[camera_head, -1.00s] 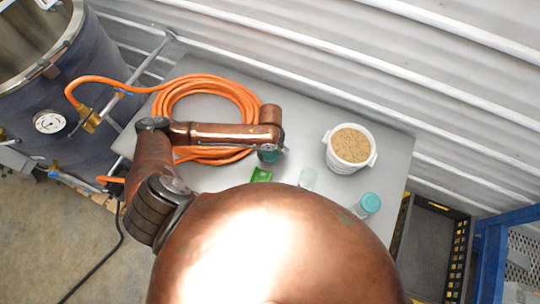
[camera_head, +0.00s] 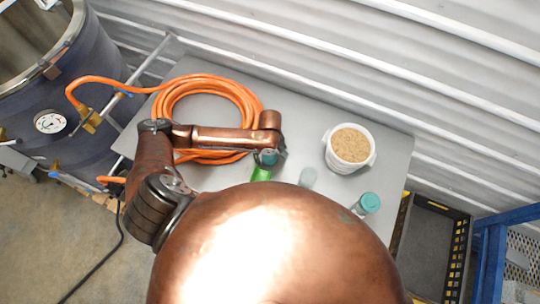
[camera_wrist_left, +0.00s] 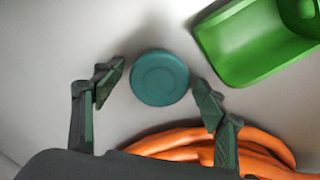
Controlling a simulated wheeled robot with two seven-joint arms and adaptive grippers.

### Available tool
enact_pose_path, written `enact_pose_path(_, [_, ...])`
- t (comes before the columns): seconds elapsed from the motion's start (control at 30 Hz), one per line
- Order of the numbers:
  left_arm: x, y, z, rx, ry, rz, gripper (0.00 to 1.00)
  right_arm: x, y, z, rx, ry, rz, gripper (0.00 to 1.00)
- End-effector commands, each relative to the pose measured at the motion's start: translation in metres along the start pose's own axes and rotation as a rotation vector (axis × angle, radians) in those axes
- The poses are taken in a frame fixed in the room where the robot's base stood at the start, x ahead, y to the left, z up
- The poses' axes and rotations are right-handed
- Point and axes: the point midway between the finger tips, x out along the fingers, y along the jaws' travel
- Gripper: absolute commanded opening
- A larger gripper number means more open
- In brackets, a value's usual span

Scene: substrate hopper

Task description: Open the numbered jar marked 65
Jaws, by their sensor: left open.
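A jar with a round teal lid (camera_wrist_left: 160,78) shows from above in the left wrist view. My left gripper (camera_wrist_left: 157,76) is open, with one finger on each side of this lid and small gaps between. In the head view, my left gripper (camera_head: 270,159) is over the table and hides most of that jar. A second teal-lidded jar (camera_head: 369,203) stands near the table's front right, partly hidden by my copper body. A pale translucent jar (camera_head: 308,177) stands between them. No number can be read on any jar. My right gripper is not in view.
A green scoop (camera_wrist_left: 258,40) lies close beside the gripper. A coiled orange hose (camera_head: 205,84) lies on the grey table (camera_head: 300,112). A white tub (camera_head: 343,165) of tan grains stands at the right. A black crate (camera_head: 433,250) is beyond the table's right edge.

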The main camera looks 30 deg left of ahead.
Motion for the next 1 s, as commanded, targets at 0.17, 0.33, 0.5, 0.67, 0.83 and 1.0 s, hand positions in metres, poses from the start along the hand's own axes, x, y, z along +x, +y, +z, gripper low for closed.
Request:
enact_pose_path(0.17, [-0.009, 0.0, -0.001, 0.001, 0.001, 0.001, 0.66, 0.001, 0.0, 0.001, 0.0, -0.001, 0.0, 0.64])
enact_pose_path(0.33, [-0.038, 0.001, 0.0, 0.002, 0.001, 0.004, 0.66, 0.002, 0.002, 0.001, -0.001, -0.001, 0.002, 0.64])
enact_pose_path(0.5, [-0.075, 0.001, -0.001, 0.001, 0.002, 0.003, 0.66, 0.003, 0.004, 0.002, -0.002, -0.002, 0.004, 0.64])
enact_pose_path(0.67, [-0.103, 0.001, 0.0, 0.001, 0.001, 0.002, 0.66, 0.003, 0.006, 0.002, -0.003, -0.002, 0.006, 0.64])
enact_pose_path(0.83, [-0.119, 0.001, 0.0, 0.0, 0.0, 0.0, 0.66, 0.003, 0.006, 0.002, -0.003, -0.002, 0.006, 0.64])
enact_pose_path(1.0, [-0.123, 0.0, 0.0, -0.001, 0.0, 0.0, 0.66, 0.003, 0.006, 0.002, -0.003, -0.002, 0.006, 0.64])
